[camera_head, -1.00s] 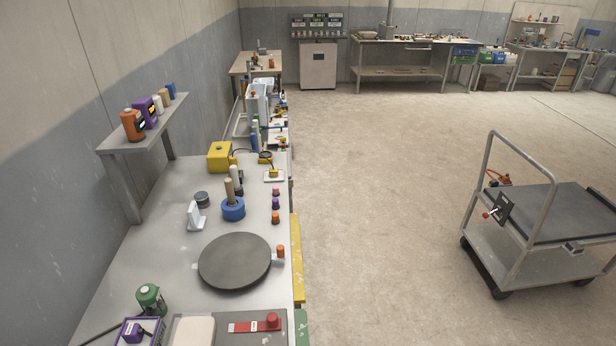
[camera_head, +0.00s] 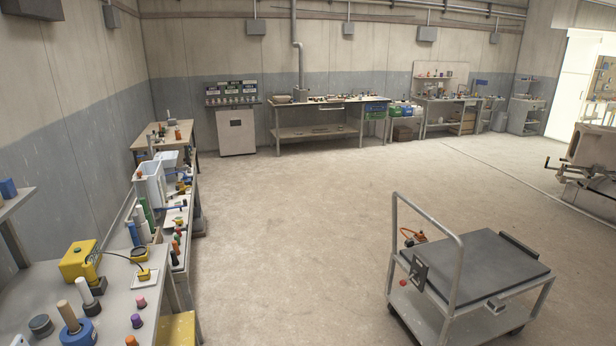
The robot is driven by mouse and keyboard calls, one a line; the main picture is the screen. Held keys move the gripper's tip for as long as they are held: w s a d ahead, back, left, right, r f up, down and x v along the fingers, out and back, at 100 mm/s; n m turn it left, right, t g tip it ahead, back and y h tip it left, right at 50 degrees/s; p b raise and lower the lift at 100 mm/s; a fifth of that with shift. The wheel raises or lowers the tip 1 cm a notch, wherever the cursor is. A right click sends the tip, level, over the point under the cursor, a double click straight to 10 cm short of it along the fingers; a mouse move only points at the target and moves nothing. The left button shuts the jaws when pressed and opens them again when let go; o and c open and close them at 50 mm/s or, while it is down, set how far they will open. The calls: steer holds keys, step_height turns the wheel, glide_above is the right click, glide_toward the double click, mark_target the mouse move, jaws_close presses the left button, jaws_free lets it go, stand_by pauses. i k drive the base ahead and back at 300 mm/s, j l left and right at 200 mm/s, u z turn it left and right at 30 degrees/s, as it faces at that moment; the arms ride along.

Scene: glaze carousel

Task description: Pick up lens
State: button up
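I cannot make out a lens for certain in this view; the small things on the benches are too small to tell. A small dark round piece (camera_head: 41,325) lies on the near bench (camera_head: 112,294) at the lower left, beside a blue round holder (camera_head: 78,333) with a wooden-topped peg in it. My gripper is not in view.
A yellow box (camera_head: 80,261) with a cable sits on the near bench. A grey cart (camera_head: 480,270) with a tall handle stands at the lower right. A grey cabinet (camera_head: 237,132) and a long workbench (camera_head: 330,101) stand at the back wall. The middle floor is clear.

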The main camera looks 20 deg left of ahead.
mark_target(41, 326)
steer(key=i+j+u, duration=0.2)
steer(key=i+u, duration=0.55)
steer(key=i+l+u, duration=0.1)
steer(key=i+u, duration=0.3)
steer(key=i+l+u, duration=0.2)
steer(key=i+u, duration=0.65)
steer(key=i+l+u, duration=0.15)
steer(key=u, duration=0.3)
steer(key=i+l+u, duration=0.25)
steer(key=i+u, duration=0.2)
steer(key=i+l+u, duration=0.2)
steer(key=l+u, duration=0.2)
steer(key=i+l+u, duration=0.2)
steer(key=l+u, duration=0.25)
steer(key=i+l+u, duration=0.45)
steer(key=i+l, duration=0.05)
steer(key=i, duration=0.1)
